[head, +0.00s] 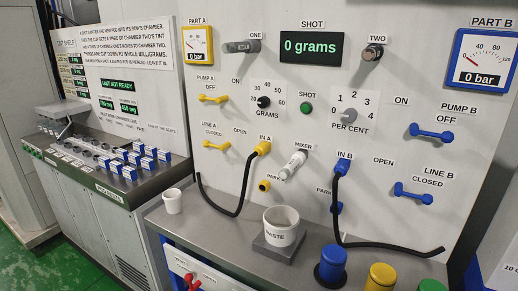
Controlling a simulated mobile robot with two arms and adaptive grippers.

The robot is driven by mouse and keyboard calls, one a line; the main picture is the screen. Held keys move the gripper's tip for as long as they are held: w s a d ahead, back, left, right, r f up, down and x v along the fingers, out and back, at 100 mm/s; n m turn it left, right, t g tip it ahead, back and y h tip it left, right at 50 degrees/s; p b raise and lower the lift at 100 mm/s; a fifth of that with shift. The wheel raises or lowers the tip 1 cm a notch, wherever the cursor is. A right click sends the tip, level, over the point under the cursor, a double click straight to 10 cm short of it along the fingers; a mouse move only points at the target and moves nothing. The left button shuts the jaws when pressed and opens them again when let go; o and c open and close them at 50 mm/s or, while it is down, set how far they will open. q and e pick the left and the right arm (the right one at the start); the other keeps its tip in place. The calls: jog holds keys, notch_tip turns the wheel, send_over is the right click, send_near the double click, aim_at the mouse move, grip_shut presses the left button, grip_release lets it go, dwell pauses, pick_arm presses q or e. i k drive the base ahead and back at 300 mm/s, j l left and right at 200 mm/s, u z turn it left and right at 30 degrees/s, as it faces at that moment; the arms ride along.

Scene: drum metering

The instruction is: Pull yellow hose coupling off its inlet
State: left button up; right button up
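The yellow hose coupling (262,149) sits on the inlet labelled IN A on the upright panel (225,130). A black hose (243,190) hangs from it and curves down and to the left. The inlet itself is hidden behind the coupling. A yellow park fitting (264,185) is just below, with no hose on it. Neither of my grippers shows in the head view.
The white mixer nozzle (293,165) juts out right of the yellow coupling. A blue coupling (343,164) with its own black hose is at IN B. A waste cup (281,224) stands on a grey block below. A small white cup (172,201) stands left.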

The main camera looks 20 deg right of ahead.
aim_at(261, 150)
jog(key=i+j+z, duration=0.1)
jog(key=z, duration=0.25)
jog(key=i+j+z, duration=0.1)
jog(key=z, duration=0.25)
jog(key=i+j+z, duration=0.15)
jog(key=j, duration=0.35)
jog(key=i+j+z, duration=0.1)
jog(key=j, duration=0.4)
jog(key=i+j+z, duration=0.15)
jog(key=j, duration=0.35)
jog(key=j+z, duration=0.1)
jog(key=j, duration=0.4)
jog(key=i+j, duration=0.1)
jog(key=j, duration=0.25)
jog(key=i+j, duration=0.1)
jog(key=j, duration=0.3)
